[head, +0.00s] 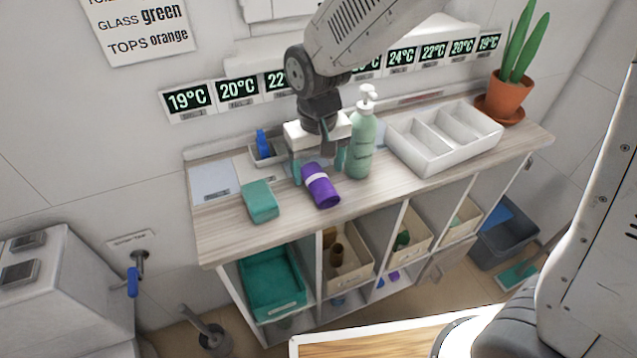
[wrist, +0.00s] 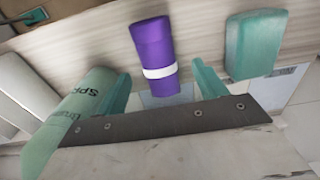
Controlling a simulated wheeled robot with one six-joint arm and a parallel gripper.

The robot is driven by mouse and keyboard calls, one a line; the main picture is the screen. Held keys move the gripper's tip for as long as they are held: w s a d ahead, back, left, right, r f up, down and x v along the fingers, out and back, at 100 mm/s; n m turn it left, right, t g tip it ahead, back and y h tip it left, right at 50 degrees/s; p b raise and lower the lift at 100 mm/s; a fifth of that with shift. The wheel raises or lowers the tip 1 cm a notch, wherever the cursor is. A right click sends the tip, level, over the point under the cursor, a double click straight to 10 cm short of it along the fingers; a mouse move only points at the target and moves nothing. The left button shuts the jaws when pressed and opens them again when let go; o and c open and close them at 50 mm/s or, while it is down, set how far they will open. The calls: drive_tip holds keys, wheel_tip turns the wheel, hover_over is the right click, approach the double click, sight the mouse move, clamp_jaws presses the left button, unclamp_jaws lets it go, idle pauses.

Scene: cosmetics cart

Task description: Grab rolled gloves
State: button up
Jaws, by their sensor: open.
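The rolled gloves (head: 320,187) are a purple roll with a white band, lying on the wooden cart top. They also show in the wrist view (wrist: 152,42), at the upper middle. My gripper (head: 320,172) is just above and behind the gloves in the head view. In the wrist view its two teal fingers (wrist: 160,88) are spread apart, with the near end of the roll between their tips in the picture. Nothing is held. I cannot tell how far the fingers are above the roll.
A green pump bottle (head: 361,140) stands close to the right of my gripper. A teal block (head: 260,201) lies left of the gloves. A white divided tray (head: 440,140) and a potted plant (head: 507,95) stand further right. A small caddy with a blue item (head: 263,143) is behind.

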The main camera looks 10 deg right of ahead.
sight(319, 179)
wheel_tip(319, 179, down, 4)
drive_tip(key=shift+d+r, duration=0.1)
drive_tip(key=shift+r, duration=0.05)
drive_tip(key=c, duration=1.1)
drive_tip(key=shift+r, duration=0.15)
